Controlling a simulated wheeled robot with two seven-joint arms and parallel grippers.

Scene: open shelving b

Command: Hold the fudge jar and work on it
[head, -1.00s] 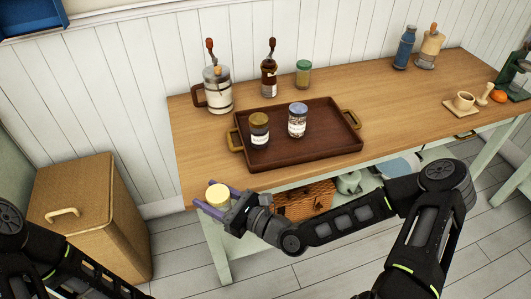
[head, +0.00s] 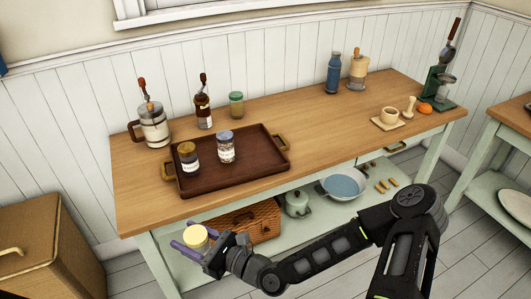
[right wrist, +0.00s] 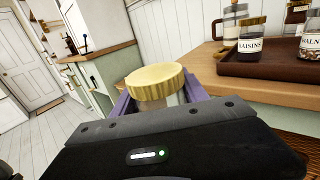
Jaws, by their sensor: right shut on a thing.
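My right gripper (head: 198,245) is in front of the table's near left part, below the level of the tabletop in the head view. Its purple fingers are shut on a jar with a yellow lid (head: 195,236), taken to be the fudge jar; no label on it shows. In the right wrist view the jar's ribbed yellow lid (right wrist: 155,80) stands above the purple fingers. The jar looks roughly upright, and most of its body is hidden by the gripper. My left gripper is not in view.
A dark tray (head: 265,160) on the wooden table (head: 330,125) holds a raisins jar (head: 188,160) and a walnut jar (head: 226,148). A wicker basket (head: 262,220) sits on the lower shelf. The table's middle right is clear.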

